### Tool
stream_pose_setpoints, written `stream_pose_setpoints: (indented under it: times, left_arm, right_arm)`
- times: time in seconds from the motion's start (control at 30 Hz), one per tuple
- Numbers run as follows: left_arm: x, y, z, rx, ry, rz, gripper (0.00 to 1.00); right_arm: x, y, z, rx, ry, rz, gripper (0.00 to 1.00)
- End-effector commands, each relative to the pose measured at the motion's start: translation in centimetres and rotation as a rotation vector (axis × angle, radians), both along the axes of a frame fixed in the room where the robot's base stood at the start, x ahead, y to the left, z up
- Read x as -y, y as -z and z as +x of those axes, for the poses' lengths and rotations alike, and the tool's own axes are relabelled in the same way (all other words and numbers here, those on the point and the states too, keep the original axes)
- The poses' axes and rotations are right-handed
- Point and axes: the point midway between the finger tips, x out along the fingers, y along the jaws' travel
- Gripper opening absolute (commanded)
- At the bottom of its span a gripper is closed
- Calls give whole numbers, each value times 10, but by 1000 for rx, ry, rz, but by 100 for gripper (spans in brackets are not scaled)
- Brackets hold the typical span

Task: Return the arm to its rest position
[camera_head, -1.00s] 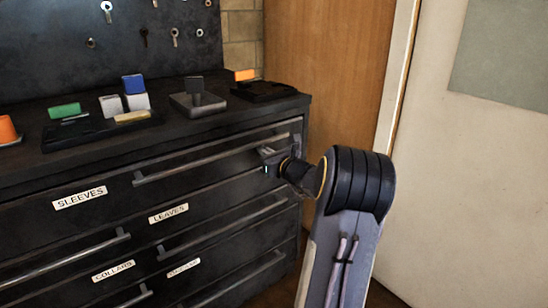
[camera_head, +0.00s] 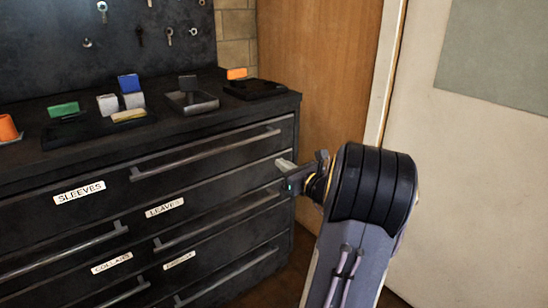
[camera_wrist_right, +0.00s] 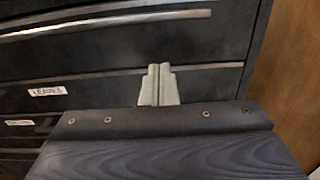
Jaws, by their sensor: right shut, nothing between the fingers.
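My right arm comes up from the bottom right in the head view. Its gripper (camera_head: 283,165) is in front of the right end of the dark drawer cabinet (camera_head: 240,146), below the top drawer's handle. In the right wrist view the two grey fingers (camera_wrist_right: 158,84) are together with nothing between them. Drawer fronts and a long handle (camera_wrist_right: 120,22) lie ahead of the fingers. The fingers look clear of the handle. My left gripper does not show.
The cabinet top holds a grey tray (camera_head: 192,102), a blue block (camera_head: 129,83), a green block (camera_head: 63,109), an orange piece (camera_head: 8,128) and a black holder (camera_head: 257,89). Tools hang on the dark board behind. A wooden panel (camera_head: 315,70) and a pale door (camera_head: 470,140) stand at right.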

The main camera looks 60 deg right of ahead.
Motion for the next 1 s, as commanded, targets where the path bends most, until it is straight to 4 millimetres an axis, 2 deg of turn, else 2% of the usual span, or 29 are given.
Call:
stream_pose_setpoints:
  times: [0.33,0.4,0.47,0.57,0.63,0.73,0.83,0.9,1.0]
  left_arm:
    - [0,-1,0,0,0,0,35]
    - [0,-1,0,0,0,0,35]
    - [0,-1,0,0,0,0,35]
    - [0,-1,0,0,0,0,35]
    - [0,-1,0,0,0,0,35]
    - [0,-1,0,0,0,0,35]
    - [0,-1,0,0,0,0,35]
    - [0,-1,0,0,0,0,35]
    - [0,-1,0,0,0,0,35]
  right_arm:
    - [-3,0,-5,-1,-4,-3,0]
    - [-11,-2,-1,-10,-27,-15,0]
    - [-28,-4,7,-28,-76,-44,0]
    - [-78,-9,24,-82,-222,-143,0]
    - [-128,-12,35,-130,-367,-253,0]
    - [-206,-12,36,-195,-596,-459,0]
    - [-282,-5,21,-240,-836,-720,0]
    - [-330,4,-1,-258,-1005,-944,0]
    - [-380,25,-39,-259,-1223,-1297,0]
